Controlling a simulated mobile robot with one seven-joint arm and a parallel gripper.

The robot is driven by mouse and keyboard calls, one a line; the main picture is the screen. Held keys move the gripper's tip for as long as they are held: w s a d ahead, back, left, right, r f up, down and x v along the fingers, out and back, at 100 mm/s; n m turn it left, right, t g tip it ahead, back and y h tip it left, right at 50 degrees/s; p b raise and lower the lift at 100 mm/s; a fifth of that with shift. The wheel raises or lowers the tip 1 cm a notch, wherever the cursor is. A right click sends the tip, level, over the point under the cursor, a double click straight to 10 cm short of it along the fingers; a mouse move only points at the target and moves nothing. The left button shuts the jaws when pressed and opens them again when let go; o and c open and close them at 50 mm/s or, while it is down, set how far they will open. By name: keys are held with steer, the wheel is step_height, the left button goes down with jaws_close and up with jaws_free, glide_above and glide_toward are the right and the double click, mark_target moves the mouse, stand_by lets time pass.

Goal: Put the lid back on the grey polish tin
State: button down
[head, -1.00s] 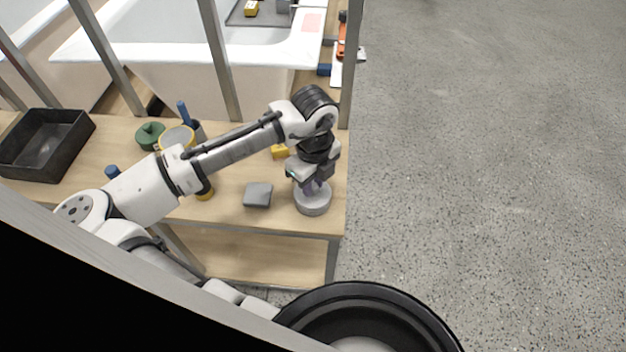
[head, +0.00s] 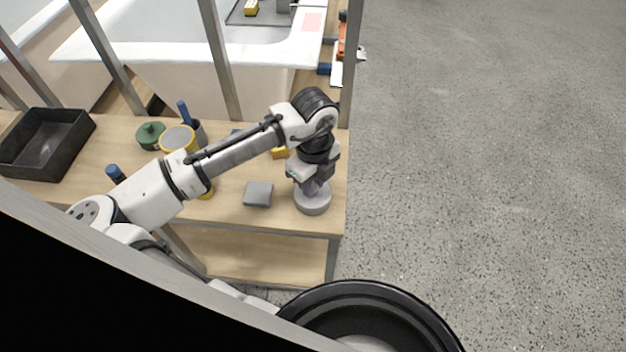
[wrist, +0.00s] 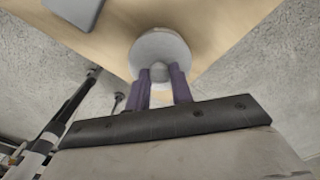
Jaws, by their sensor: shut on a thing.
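A round pale grey piece with a knob, which looks like the lid (wrist: 172,48) of the grey polish tin, shows in the wrist view. My gripper (wrist: 160,75) has its two purple fingers shut on the knob. In the head view my gripper (head: 314,188) points down over the round grey tin or lid (head: 312,204) near the bench's right end. The grey side wall shows below the fingers. I cannot tell lid from tin body there, or whether the lid is fully seated.
A grey block (head: 258,194) lies just left on the wooden bench (head: 230,215). A green tin (head: 150,135), a yellow-rimmed tin (head: 178,139) and a black tray (head: 45,145) stand further left. A metal post (head: 348,85) rises behind. The bench's right and front edges are close.

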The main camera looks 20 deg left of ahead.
steer(key=c, duration=0.7)
jaws_free()
steer(key=shift+o, duration=0.2)
steer(key=shift+r+p, duration=2.95)
steer(key=shift+r, duration=0.6)
steer(key=shift+c, duration=0.4)
jaws_close()
